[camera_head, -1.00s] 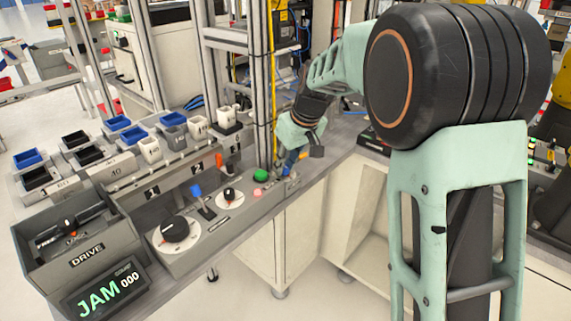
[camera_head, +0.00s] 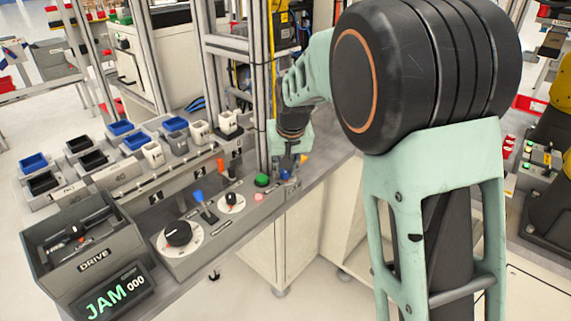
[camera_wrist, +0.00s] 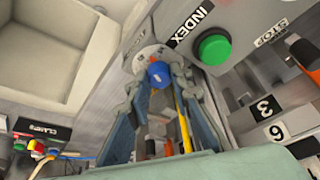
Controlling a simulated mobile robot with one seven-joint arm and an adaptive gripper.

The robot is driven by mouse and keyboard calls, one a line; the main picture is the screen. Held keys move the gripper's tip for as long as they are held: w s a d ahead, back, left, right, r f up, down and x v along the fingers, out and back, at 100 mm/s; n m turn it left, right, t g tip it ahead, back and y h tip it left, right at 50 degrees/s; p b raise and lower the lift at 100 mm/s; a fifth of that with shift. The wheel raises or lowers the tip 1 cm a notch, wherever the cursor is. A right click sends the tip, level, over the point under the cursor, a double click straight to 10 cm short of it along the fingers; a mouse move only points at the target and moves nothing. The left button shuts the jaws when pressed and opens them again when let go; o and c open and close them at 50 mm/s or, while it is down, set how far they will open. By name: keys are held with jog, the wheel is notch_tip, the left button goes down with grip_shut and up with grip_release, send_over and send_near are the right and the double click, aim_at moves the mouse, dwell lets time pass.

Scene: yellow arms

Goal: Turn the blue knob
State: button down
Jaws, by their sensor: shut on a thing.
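The blue knob (camera_wrist: 158,74) sits between my gripper's fingertips (camera_wrist: 158,78) in the wrist view. The fingers close on it from both sides. A round white dial plate lies behind the knob on the grey panel. In the head view my gripper (camera_head: 290,172) is at the far right end of the control panel, and the small blue knob (camera_head: 284,175) shows only in part below it.
A green button (camera_wrist: 213,48) beside an INDEX label is close to the fingers. The panel (camera_head: 222,228) also carries a black dial (camera_head: 178,233), a blue-handled lever (camera_head: 204,205) and a pink button (camera_head: 258,198). A metal post (camera_head: 263,120) stands close behind my gripper.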

jog(key=m, duration=0.1)
jog(key=m+h+p, duration=0.1)
jog(key=m, duration=0.1)
jog(key=shift+a+r+h, duration=0.1)
jog(key=shift+a+h, duration=0.1)
jog(key=shift+h, duration=0.1)
jog(key=shift+m+h+p, duration=0.45)
jog(key=shift+m+h, duration=0.05)
jog(key=shift+m, duration=1.2)
jog(key=c, duration=2)
grip_release()
jog(key=v, duration=1.2)
jog(key=shift+w, duration=0.1)
